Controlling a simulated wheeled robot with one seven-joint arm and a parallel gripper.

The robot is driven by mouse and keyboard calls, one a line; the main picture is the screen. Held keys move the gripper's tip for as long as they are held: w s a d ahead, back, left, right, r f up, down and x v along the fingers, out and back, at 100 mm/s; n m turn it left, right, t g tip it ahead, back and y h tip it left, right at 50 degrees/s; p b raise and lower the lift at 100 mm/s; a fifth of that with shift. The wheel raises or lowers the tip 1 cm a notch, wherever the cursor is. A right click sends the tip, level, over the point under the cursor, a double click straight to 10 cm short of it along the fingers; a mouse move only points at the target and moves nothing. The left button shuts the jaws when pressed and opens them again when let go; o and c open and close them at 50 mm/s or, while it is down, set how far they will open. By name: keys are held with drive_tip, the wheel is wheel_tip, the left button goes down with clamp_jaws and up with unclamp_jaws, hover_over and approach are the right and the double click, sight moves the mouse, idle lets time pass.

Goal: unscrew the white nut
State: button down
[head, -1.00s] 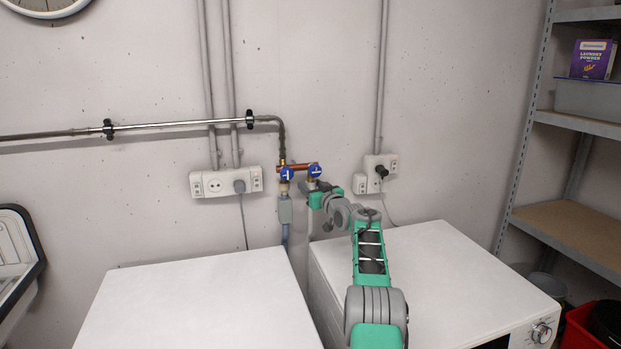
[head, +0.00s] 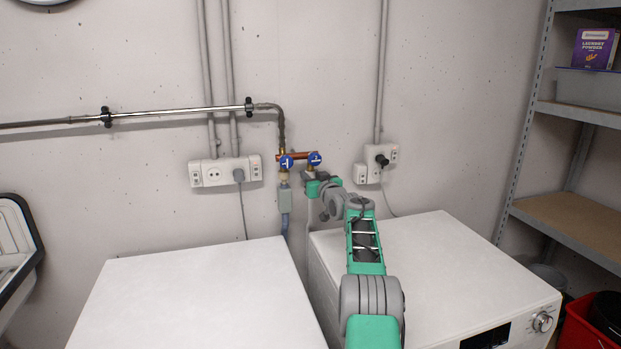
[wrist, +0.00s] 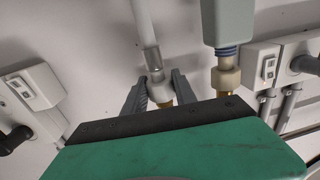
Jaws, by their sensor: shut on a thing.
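The white nut (wrist: 158,88) shows in the wrist view at the end of a pale hose (wrist: 143,25) with a metal sleeve. My gripper (wrist: 159,82) has one finger on each side of the nut and is shut on it. Brass shows just past the nut, and the rest is hidden behind my gripper body. In the head view my gripper (head: 309,188) is under the right blue-handled valve (head: 314,158), and the nut cannot be made out there.
A second, beige nut (wrist: 227,78) under a grey box (wrist: 228,22) is close beside my gripper; the box also hangs below the left valve (head: 286,162). Wall sockets (head: 226,171) flank the valves. Two white machines (head: 190,300) stand below, with a narrow gap between.

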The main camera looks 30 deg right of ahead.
drive_tip(key=shift+a+f+b, duration=0.1)
drive_tip(key=shift+f+b, duration=0.1)
drive_tip(key=shift+b, duration=0.2)
drive_tip(key=m+h+b, duration=0.1)
drive_tip(key=h+b, duration=0.1)
drive_tip(key=shift+w+a+m+g+h, duration=0.1)
drive_tip(key=shift+a+m+g+h, duration=0.05)
drive_tip(key=shift+m+g+h, duration=0.2)
drive_tip(key=shift+m+g+h+b, duration=0.25)
drive_tip(key=shift+m+h+b, duration=0.2)
drive_tip(key=shift+h+b, duration=0.15)
drive_tip(key=shift+a+r+m+g+h, duration=0.15)
drive_tip(key=shift+m+g+h, duration=0.25)
drive_tip(key=shift+m+h, duration=0.35)
drive_tip(key=shift+d+r+m+g+h+p, duration=0.15)
drive_tip(key=shift+d+m+g+h+p, duration=0.2)
drive_tip(key=shift+h+p, duration=0.3)
drive_tip(key=shift+h, duration=0.25)
drive_tip(key=c, duration=1.1)
unclamp_jaws()
drive_tip(key=shift+d+f, duration=0.1)
drive_tip(key=shift+f, duration=0.1)
